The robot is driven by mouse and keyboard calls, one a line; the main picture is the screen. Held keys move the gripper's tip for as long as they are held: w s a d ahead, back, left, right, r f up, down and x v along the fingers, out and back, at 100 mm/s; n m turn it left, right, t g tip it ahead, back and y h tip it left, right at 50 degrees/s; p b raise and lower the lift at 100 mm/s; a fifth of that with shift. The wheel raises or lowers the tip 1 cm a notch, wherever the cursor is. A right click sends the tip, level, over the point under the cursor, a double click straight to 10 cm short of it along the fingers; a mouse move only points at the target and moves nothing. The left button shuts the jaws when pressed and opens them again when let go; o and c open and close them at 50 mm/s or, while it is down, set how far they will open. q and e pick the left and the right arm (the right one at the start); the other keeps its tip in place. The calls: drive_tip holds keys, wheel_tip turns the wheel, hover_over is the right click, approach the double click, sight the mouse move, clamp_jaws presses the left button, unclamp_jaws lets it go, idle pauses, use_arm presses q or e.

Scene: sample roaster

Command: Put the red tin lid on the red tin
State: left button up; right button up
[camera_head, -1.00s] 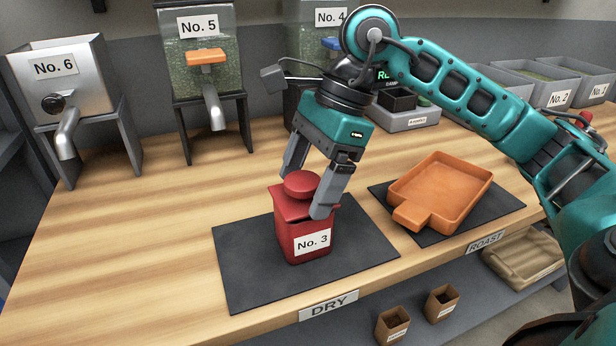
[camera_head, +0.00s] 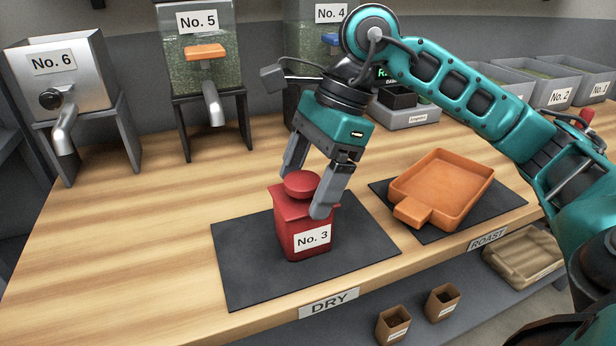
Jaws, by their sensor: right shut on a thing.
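The red tin (camera_head: 293,243), labelled No. 3, stands upright on the dark mat marked DRY. The red tin lid (camera_head: 292,205), with a round red knob (camera_head: 302,184), is on top of the tin's mouth. It looks slightly askew, and I cannot tell whether it is fully seated. My right gripper (camera_head: 306,190) reaches down from above with its grey fingers on either side of the knob, shut on the lid. The near finger hides part of the lid's right side. My left gripper is not in view.
An orange tray (camera_head: 445,187) lies on the ROAST mat (camera_head: 512,203) to the right. Dispensers No. 6 (camera_head: 85,85) and No. 5 (camera_head: 170,70) stand at the back. Small brown cups (camera_head: 393,326) sit on the lower shelf. The table left of the DRY mat (camera_head: 250,285) is clear.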

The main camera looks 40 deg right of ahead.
drive_tip(key=o, duration=1)
drive_tip(key=shift+c, duration=0.2)
drive_tip(key=p+v, duration=0.3)
drive_tip(key=v, duration=1)
